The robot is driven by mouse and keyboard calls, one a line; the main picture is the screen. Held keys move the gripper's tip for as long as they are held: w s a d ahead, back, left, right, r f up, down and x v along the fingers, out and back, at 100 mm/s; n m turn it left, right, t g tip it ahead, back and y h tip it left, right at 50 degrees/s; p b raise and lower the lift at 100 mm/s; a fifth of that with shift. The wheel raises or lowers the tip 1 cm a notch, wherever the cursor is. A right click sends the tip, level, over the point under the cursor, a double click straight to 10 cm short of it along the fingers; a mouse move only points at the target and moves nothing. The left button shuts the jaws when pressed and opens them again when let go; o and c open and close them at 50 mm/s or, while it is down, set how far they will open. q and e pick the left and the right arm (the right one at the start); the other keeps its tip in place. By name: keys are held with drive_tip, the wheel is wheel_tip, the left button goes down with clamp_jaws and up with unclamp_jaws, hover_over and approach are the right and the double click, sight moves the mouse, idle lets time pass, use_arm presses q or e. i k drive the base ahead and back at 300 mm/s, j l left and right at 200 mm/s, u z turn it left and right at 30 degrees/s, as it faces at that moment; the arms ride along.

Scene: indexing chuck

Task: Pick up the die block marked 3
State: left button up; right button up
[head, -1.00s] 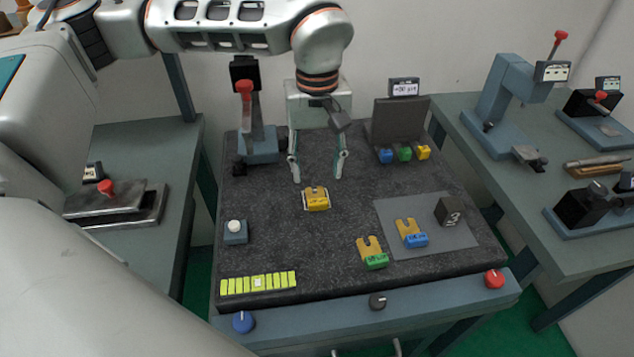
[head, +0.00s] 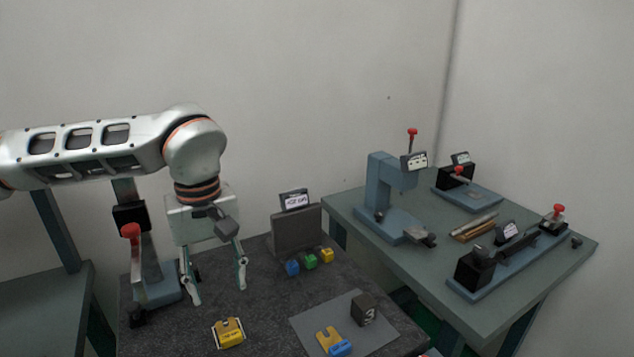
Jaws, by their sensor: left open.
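The die block marked 3 (head: 364,310) is a dark cube with a pale 3 on its front face. It stands on the grey mat (head: 382,336) at the right of the dark table. My left gripper (head: 216,289) is open and empty, pointing down above the table, left of the block and well apart from it. My right gripper is not in view.
On the mat is a yellow piece with a blue block (head: 339,347); a yellow piece (head: 229,333) sits below my left gripper. A dark stand with small coloured blocks (head: 297,232) is at the back. A red-handled device (head: 131,233) stands left. A side table (head: 460,315) holds presses.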

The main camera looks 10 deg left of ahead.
sight(363, 307)
drive_tip(key=k+l, duration=0.3)
drive_tip(key=k, duration=0.15)
drive_tip(key=k+l, duration=0.35)
drive_tip(key=k, duration=0.1)
